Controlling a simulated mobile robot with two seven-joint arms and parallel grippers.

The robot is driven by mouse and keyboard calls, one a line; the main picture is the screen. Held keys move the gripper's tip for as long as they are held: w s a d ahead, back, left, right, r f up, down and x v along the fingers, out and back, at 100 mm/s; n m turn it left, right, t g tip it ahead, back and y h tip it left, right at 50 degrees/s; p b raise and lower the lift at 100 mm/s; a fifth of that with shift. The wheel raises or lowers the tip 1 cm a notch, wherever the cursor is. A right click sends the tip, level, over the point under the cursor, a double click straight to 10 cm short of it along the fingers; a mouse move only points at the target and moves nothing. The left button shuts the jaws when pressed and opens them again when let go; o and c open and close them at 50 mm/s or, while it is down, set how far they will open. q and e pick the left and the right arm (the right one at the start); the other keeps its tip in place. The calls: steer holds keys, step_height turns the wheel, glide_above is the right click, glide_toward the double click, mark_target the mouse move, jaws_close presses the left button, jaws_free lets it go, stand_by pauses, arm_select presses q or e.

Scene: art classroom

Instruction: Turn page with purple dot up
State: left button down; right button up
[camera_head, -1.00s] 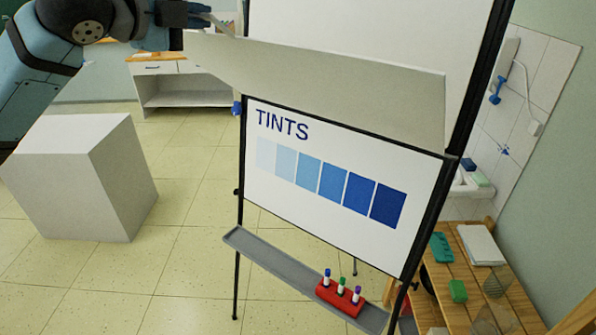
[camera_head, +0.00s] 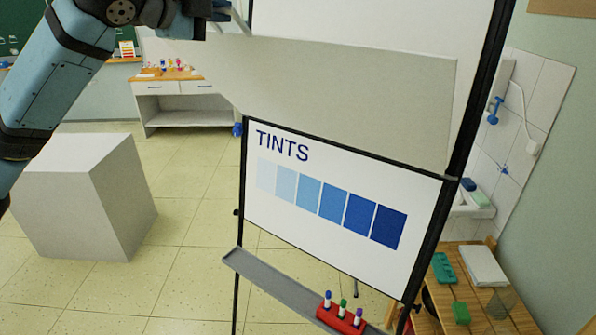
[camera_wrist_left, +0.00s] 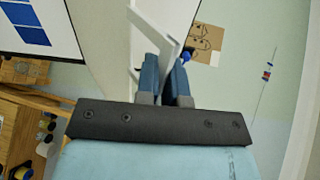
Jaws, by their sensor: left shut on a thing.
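The flip chart page (camera_head: 340,95) is lifted and bent, its blank grey-white side facing me, above the sheet with the word TINTS (camera_head: 330,200) and a row of blue swatches. My left gripper (camera_head: 222,18) is at the page's left edge near the top of the head view. In the left wrist view, my left gripper (camera_wrist_left: 164,78) is shut on the page's corner (camera_wrist_left: 150,45), which shows as a pale folded piece between the fingers. No purple dot shows in either view. My right gripper is not in view.
The easel (camera_head: 437,235) has a grey tray (camera_head: 268,282) with a red marker holder (camera_head: 340,320). A white block (camera_head: 85,195) stands at left. A wooden table (camera_head: 480,285) is at lower right. A low white cabinet (camera_head: 185,105) stands behind.

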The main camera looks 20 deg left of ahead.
arm_select(q)
steer(key=shift+w+d+r, duration=0.25)
steer(key=shift+w+r, duration=0.35)
steer(key=shift+w, duration=0.05)
steer(key=shift+w+d+r, duration=0.2)
steer(key=shift+w+r, duration=0.4)
steer(key=shift+w, duration=0.05)
steer(key=shift+w+d+r, duration=0.1)
steer(key=shift+w+r, duration=0.15)
steer(key=w+d+r, duration=0.2)
steer(key=w+r, duration=0.2)
steer(key=w, duration=0.3)
steer(key=shift+d+r, duration=0.2)
steer(key=shift+d, duration=0.1)
steer(key=shift+w, duration=0.15)
steer(key=w+d+r, duration=0.3)
steer(key=w, duration=0.5)
steer(key=shift+w+r, duration=0.1)
steer(key=shift+w, duration=0.1)
